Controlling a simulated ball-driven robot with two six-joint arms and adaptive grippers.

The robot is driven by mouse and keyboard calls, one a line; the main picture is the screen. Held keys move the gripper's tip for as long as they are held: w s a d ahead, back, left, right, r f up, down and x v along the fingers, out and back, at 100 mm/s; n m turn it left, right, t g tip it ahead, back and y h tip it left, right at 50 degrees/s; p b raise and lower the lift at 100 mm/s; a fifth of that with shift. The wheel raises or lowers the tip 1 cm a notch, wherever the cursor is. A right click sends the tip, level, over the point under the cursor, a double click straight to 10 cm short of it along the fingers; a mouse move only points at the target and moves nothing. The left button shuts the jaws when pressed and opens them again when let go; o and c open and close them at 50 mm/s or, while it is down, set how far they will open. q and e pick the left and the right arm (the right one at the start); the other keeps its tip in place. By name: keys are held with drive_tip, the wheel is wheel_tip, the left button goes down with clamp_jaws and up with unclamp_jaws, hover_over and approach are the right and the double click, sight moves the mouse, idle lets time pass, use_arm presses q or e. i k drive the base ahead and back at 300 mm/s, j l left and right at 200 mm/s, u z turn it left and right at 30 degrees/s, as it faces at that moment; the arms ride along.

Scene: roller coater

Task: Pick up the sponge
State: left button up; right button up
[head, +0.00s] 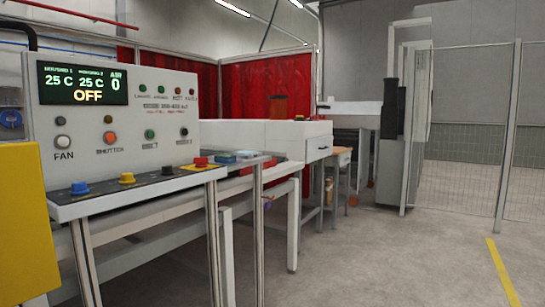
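I cannot make out a sponge for certain. Neither of my grippers is in view.
The coater's control panel (120,110) with a lit display stands at left, above a ledge with blue, yellow, black and red buttons. A yellow panel (22,235) fills the left edge. A wooden-topped table (342,155) stands farther back. The floor (400,260) at right is clear, before a mesh fence (465,130).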

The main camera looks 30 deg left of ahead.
sight(225, 158)
drive_tip(key=i+u, duration=0.3)
drive_tip(key=i, duration=0.35)
drive_tip(key=i+l+u, duration=0.35)
drive_tip(key=i, duration=0.25)
drive_tip(key=i+j+u, duration=0.15)
drive_tip(key=u, duration=0.3)
drive_tip(key=i+u, duration=0.65)
drive_tip(key=u, duration=0.2)
